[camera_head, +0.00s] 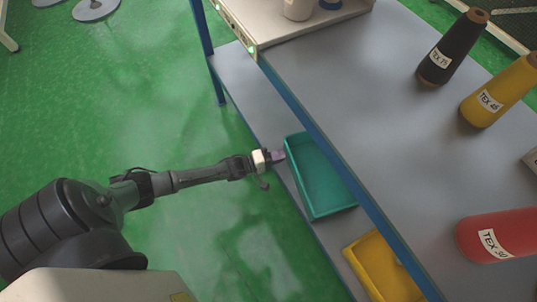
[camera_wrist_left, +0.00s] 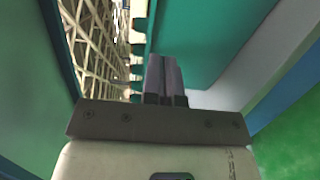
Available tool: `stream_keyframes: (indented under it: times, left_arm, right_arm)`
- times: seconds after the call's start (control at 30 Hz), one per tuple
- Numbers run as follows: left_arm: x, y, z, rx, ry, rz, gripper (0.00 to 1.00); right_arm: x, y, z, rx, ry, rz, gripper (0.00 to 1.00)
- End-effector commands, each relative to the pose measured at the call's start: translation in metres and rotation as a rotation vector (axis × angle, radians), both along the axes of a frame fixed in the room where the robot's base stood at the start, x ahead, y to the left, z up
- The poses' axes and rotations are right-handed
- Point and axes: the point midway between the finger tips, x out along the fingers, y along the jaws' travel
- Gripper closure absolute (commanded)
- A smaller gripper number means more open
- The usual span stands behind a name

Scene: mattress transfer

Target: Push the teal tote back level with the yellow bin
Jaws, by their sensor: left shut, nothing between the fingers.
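The teal tote (camera_head: 318,178) stands on the lower shelf in the head view, partly under the upper shelf's edge. The yellow bin (camera_head: 380,268) stands on the same shelf, nearer the bottom of the picture, also partly covered by the upper shelf. My left gripper (camera_head: 279,155) is shut and empty, its fingertips at the tote's outer side near its far-left corner. In the left wrist view the shut fingers (camera_wrist_left: 165,75) point at the teal wall of the tote (camera_wrist_left: 200,35). I cannot tell whether they touch it. My right gripper is not in view.
The upper shelf (camera_head: 340,70) with its blue edge overhangs the lower shelf (camera_head: 245,85). The green floor (camera_head: 150,120) left of the shelf is mostly clear.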

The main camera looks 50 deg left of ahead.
Motion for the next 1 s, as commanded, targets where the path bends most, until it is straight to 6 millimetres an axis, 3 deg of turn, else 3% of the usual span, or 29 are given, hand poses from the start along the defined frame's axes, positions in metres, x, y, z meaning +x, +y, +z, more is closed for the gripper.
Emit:
stream_keyframes:
  times: [0.2, 0.67, 0.9, 1.0]
  left_arm:
    - [0.005, -0.013, 0.000, 0.001, 0.000, 0.000, 1.00]
    - [0.006, -0.016, 0.001, 0.001, 0.000, 0.000, 1.00]
    - [0.017, -0.044, 0.002, -0.001, 0.000, 0.000, 1.00]
    - [0.017, -0.046, 0.000, 0.002, -0.001, 0.001, 1.00]
  right_arm:
    - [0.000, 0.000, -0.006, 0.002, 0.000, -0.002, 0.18]
    - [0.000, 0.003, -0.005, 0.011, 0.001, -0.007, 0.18]
    - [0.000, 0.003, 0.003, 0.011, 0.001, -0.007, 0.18]
    - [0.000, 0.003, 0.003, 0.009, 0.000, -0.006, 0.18]
